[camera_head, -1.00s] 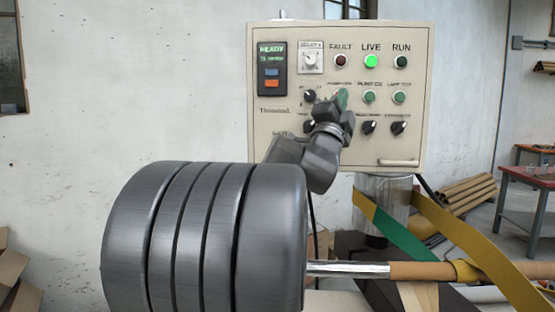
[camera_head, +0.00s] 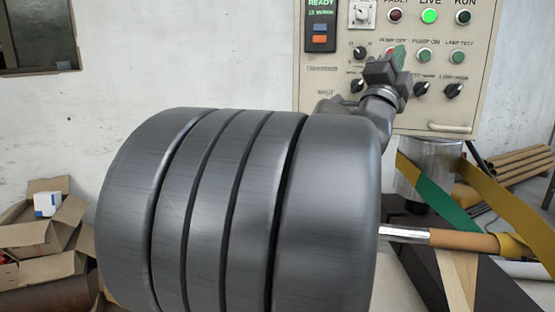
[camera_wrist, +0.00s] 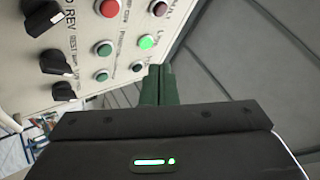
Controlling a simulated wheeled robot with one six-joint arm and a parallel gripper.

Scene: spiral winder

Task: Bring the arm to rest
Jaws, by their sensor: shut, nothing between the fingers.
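My gripper (camera_head: 399,57) is in front of the control panel (camera_head: 312,118) in the head view, near the row of pump buttons. Its green fingers are together and empty, and they also show in the wrist view (camera_wrist: 157,85). The dark wrist and forearm reach up from behind the large grey roller-shaped body. In the wrist view the panel (camera_wrist: 82,88) lies to the left of the fingers; whether they touch it cannot be told. The green LIVE lamp (camera_head: 429,16) is lit and also shows in the wrist view (camera_wrist: 147,41).
The panel carries a small READY display (camera_head: 320,27), knobs and buttons. A metal shaft with a cardboard core (camera_head: 463,240) and green and yellow strips (camera_head: 440,203) lie below it. Cardboard boxes (camera_head: 40,235) stand at the lower left. The wall between boxes and panel is bare.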

